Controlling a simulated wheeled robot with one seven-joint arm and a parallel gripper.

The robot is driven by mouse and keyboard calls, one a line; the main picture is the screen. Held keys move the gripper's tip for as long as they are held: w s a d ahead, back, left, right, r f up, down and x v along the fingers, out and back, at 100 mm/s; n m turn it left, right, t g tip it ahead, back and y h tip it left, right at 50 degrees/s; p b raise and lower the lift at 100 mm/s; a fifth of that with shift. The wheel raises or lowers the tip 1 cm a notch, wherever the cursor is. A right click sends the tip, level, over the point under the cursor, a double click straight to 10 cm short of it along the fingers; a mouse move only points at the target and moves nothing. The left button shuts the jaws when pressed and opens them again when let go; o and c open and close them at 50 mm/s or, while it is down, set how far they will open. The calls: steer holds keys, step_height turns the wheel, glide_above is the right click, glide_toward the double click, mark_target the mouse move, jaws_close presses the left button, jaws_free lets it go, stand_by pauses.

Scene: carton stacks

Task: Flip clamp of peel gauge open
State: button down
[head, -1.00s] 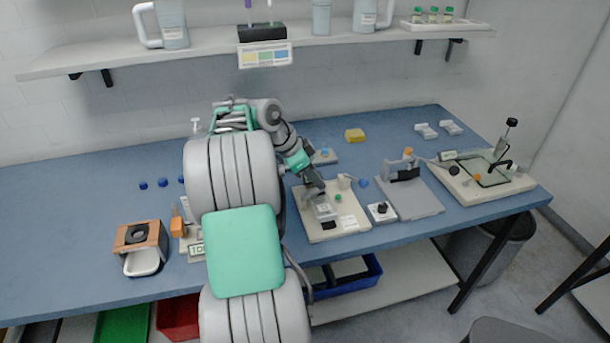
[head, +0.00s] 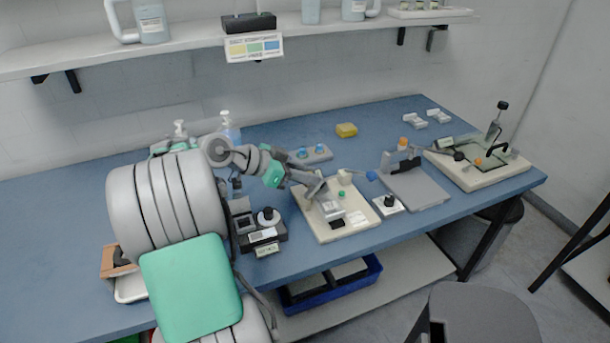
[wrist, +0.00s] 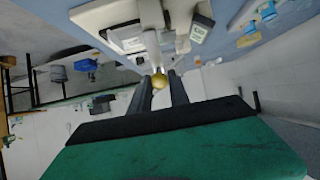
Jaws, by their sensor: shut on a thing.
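The peel gauge, which I take to be the cream-based device (head: 352,222) with a green button, stands on the blue bench right of my arm. My gripper (head: 318,190) is at its left-middle part, above the grey block. The knob appears to belong to the clamp of the gauge, whose pale body (wrist: 125,28) lies just beyond. The clamp's lever is mostly hidden by my gripper in the head view.
A small white box with a black knob (head: 388,204) and a grey plate fixture (head: 420,189) stand close on the right. A black dial device (head: 262,238) is on the left. A two-knob block (head: 309,155) and a yellow block (head: 346,130) lie behind.

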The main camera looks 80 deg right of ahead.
steer(key=c, duration=1.2)
jaws_free()
steer(key=shift+c, duration=0.2)
steer(key=p+v, duration=0.1)
steer(key=v, duration=0.6)
steer(key=shift+w+a+r+p, duration=0.15)
steer(key=shift+w+p, duration=0.1)
steer(key=shift+p, duration=0.05)
